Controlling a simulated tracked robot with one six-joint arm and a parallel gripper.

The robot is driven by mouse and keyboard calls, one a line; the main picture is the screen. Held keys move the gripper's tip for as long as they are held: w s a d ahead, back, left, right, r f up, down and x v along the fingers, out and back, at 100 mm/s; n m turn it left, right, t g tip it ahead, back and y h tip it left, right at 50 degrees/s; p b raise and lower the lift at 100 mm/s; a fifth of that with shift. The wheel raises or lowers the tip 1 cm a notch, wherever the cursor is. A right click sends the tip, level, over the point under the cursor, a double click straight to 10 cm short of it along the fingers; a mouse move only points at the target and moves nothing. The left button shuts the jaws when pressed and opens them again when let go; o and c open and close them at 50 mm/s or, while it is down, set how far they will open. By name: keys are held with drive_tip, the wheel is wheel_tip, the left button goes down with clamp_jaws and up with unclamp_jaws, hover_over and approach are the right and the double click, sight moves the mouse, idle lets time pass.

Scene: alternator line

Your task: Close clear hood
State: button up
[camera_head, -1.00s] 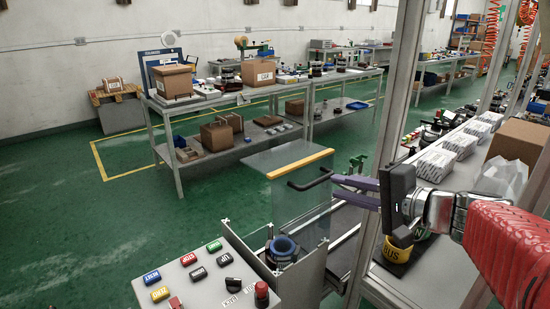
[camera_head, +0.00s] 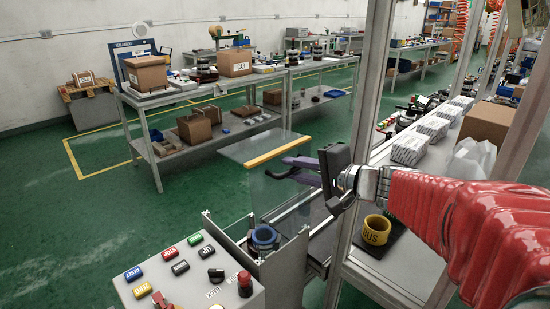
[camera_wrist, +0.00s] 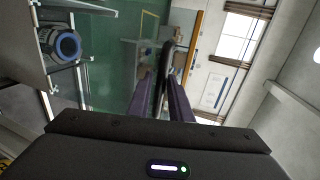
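The clear hood (camera_head: 262,187) is a see-through panel with a yellow edge strip (camera_head: 277,152) and a black handle (camera_head: 282,176). It stands raised over the grey station (camera_head: 283,270), which holds a part with a blue ring (camera_head: 264,237). My gripper (camera_head: 298,168) is at the handle, with its two purple fingers apart. In the wrist view, the dark handle (camera_wrist: 166,62) shows between the fingers of my gripper (camera_wrist: 161,78). The fingers look open around it; contact is hard to tell. The blue-ringed part also shows in the wrist view (camera_wrist: 67,46).
A button panel (camera_head: 185,280) stands at the front left. A metal post (camera_head: 368,110) rises close behind my gripper. A yellow cup marked BUS (camera_head: 376,230) and white boxes (camera_head: 410,149) are on the right. Work tables (camera_head: 155,100) stand behind; green floor lies clear at left.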

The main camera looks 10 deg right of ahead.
drive_tip(key=shift+c, duration=0.2)
clamp_jaws()
drive_tip(key=shift+d, duration=0.1)
drive_tip(key=shift+w, duration=0.1)
